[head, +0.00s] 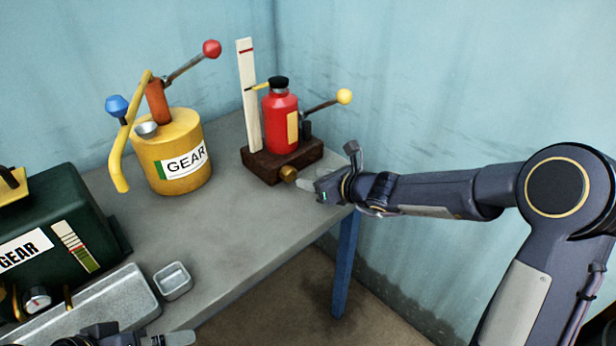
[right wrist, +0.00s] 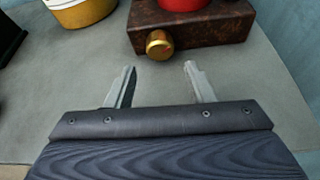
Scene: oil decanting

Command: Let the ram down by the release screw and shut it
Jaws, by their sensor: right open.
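A red bottle jack (head: 281,122) with a black top stands on a brown base block (head: 262,169) at the back right of the table. Its handle with a yellow knob (head: 344,96) points up to the right. A brass release screw (head: 289,173) sticks out of the block's front; it also shows in the right wrist view (right wrist: 159,44). My right gripper (head: 305,184) is open beside the screw. In the right wrist view its fingers (right wrist: 160,77) are apart and empty, with the screw beyond the tips. My left gripper (head: 180,339) shows only partly at the bottom edge.
An upright white scale (head: 248,95) with a red mark stands beside the jack. A yellow GEAR pump can (head: 172,150) stands to the left. A green GEAR box (head: 50,230), a metal tray (head: 100,305) and a small dish (head: 173,280) are at the front left. The table's middle is clear.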

